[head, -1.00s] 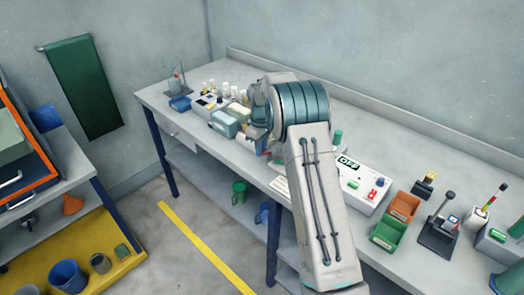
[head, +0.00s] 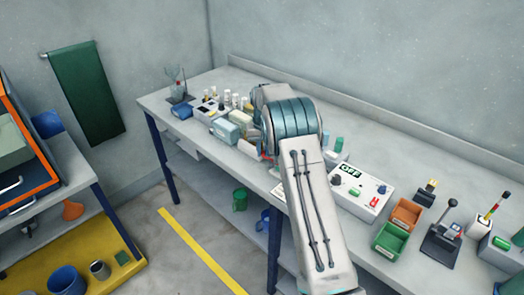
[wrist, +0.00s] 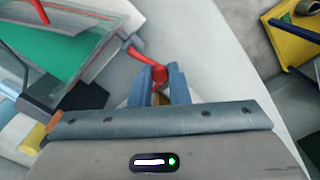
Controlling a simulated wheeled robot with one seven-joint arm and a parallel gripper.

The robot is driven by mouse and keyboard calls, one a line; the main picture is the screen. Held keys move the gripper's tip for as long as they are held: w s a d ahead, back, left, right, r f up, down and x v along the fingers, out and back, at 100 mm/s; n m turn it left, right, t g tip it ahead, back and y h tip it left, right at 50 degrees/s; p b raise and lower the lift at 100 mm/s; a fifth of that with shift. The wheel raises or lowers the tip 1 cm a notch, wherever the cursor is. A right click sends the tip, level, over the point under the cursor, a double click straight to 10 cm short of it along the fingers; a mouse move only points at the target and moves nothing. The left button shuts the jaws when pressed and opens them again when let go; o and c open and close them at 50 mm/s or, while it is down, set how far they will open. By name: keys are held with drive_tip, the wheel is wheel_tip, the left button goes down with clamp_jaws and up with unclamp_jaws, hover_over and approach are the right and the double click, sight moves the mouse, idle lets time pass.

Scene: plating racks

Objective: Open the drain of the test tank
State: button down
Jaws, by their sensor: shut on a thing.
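The test tank is most likely the clear-walled box with green inside (wrist: 62,45) at the upper left of the wrist view. A red drain lever (wrist: 137,53) sticks out beside it. My gripper (wrist: 160,78) has its two blue fingers shut on the red lever's near end, with a little red showing between them. In the head view my arm covers the gripper and most of the tank area; only a bit of red (head: 263,156) shows at the bench's front edge. The valve body is not clear to me.
The long grey bench (head: 205,80) carries a control box reading OFF (head: 362,190), an orange bin (head: 405,213), a green bin (head: 390,239) and a lever stand (head: 441,243) on the right. Bottles and pale boxes (head: 226,130) stand left of my arm. The floor in front is clear.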

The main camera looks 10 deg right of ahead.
drive_tip(key=shift+w+d+m, duration=0.1)
drive_tip(key=shift+m, duration=0.2)
idle(0.4)
drive_tip(key=c, duration=1.4)
unclamp_jaws()
drive_tip(key=shift+r, duration=0.1)
drive_tip(key=shift+r+b, duration=0.55)
drive_tip(key=shift+r, duration=6.3)
